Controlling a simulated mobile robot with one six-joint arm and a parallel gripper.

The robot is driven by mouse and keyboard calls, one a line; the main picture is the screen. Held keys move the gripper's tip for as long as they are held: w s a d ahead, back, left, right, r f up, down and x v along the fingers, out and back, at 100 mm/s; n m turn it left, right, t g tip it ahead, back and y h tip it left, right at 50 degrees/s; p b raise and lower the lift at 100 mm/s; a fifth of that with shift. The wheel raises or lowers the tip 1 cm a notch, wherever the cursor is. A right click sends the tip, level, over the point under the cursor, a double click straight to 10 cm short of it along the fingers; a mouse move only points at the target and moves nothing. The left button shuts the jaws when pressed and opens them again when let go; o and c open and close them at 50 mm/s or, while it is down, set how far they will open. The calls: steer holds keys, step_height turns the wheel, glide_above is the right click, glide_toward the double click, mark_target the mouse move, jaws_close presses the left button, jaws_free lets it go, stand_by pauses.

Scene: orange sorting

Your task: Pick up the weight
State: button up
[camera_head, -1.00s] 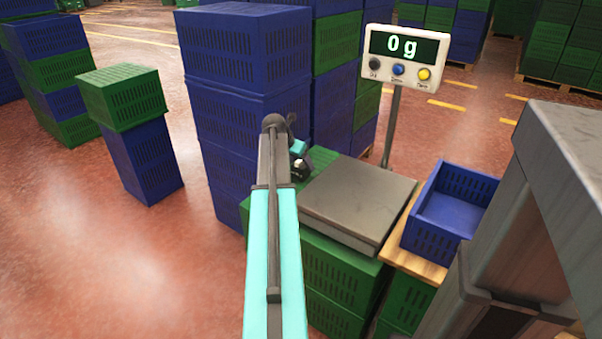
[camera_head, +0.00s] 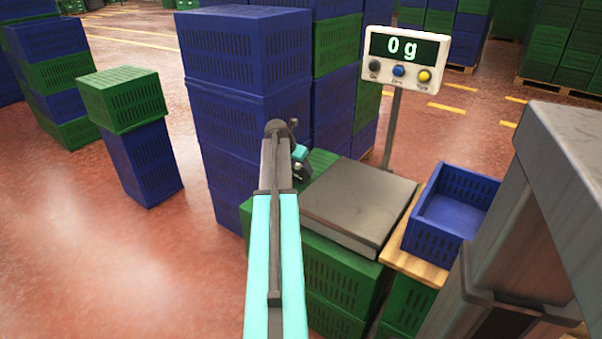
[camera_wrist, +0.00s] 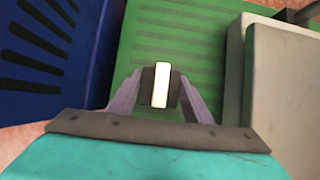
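In the wrist view, my gripper (camera_wrist: 160,90) points down over a green crate lid, its two grey fingers standing apart. Between the fingertips is a small dark piece with an upright cream-white bar (camera_wrist: 161,85), which may be the weight. I cannot tell whether the fingers touch it. In the head view, my arm hides most of the gripper. Only a teal and dark part of my wrist (camera_head: 300,160) shows beside the stacked blue crates.
A grey scale plate (camera_head: 360,205) lies right of my gripper, and its display (camera_head: 405,55) reads 0 g. An empty blue crate (camera_head: 432,240) stands right of the scale. Tall blue crates (camera_head: 240,110) stand close on the left.

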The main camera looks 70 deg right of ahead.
steer(key=c, duration=0.7)
steer(key=shift+d, duration=0.1)
jaws_close()
steer(key=shift+r, duration=0.2)
steer(key=shift+r+p, duration=1.4)
steer(key=shift+r, duration=3.5)
